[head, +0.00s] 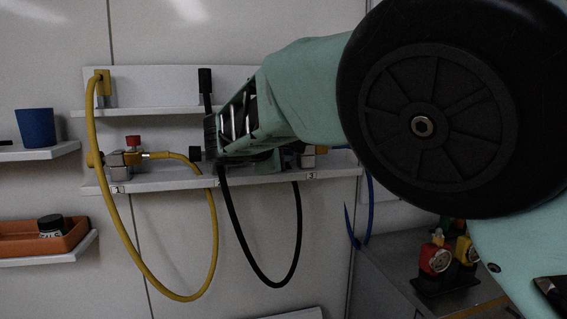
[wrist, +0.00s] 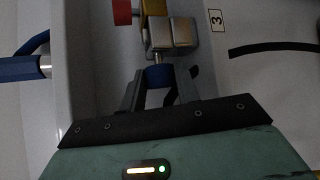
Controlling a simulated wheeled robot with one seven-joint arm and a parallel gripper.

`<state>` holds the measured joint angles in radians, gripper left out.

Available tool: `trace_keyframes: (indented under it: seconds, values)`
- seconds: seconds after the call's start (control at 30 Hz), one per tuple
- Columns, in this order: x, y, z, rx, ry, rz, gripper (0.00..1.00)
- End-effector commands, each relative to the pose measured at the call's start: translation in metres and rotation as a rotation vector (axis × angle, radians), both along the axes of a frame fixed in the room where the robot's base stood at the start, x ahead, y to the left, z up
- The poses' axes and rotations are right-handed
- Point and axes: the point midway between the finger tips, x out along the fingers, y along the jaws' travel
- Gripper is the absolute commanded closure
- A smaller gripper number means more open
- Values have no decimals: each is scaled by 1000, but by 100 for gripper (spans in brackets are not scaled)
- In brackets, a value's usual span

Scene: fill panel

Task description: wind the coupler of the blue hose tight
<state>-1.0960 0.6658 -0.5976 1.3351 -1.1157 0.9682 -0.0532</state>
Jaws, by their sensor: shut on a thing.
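My gripper (wrist: 158,84) is shut on a blue round piece (wrist: 158,74), which looks like the blue hose's coupler. The coupler sits at the end of a silver block fitting (wrist: 172,38) beside the label 3; I cannot tell how tightly it is seated. A red knob (wrist: 122,12) is on the same valve. In the head view my arm hides the gripper and most of this valve. The blue hose (head: 369,212) hangs at the right of the shelf there. Another blue hose part with a silver tip (wrist: 20,69) shows at the left of the wrist view.
A yellow hose (head: 128,245) runs to the valve at label 1. A black hose (head: 253,270) loops below the shelf (head: 150,184). A blue cup (head: 36,128) and an orange tray (head: 20,246) are at the left. Gauges (head: 436,258) stand on a bench at lower right.

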Motion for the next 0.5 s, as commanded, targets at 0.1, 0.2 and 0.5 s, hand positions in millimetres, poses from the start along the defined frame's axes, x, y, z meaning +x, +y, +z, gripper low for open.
trace_keyframes:
  seconds: [0.1, 0.2, 0.5]
  values:
    - [-1, 1, -2, 2, -7, 1, 91]
    - [-1, 1, -1, 2, -7, 0, 91]
    - [-1, 1, -1, 2, -7, 0, 47]
